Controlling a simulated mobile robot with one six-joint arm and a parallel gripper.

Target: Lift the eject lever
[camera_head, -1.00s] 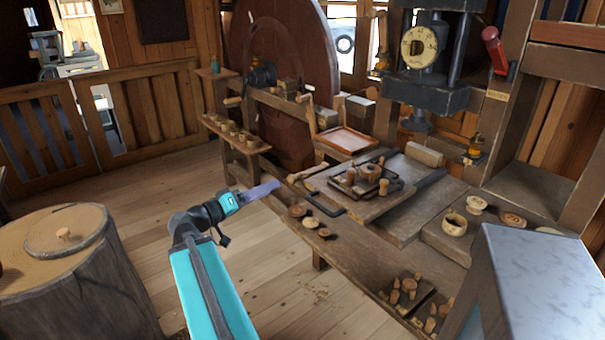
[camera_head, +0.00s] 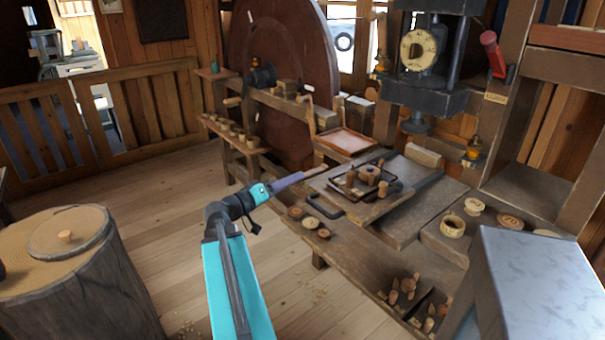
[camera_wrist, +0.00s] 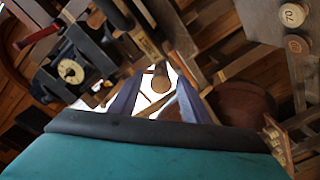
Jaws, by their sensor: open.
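A thin wooden lever (camera_head: 317,171), which I take to be the eject lever, sticks out at the left of the press bed. My gripper (camera_head: 303,175) is at its outer end in the head view, its purple fingers hiding part of it. In the wrist view the two fingers of my gripper (camera_wrist: 160,88) stand apart. A rounded wooden knob (camera_wrist: 161,79), likely the lever's end, shows in the gap between the fingertips. I cannot tell whether a finger touches it.
The press bed board (camera_head: 352,205) carries a dark tray with wooden spools and has a black handle (camera_head: 325,207) near my gripper. The press head (camera_head: 427,92) stands behind. A marble-topped block (camera_head: 545,280) is at front right.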

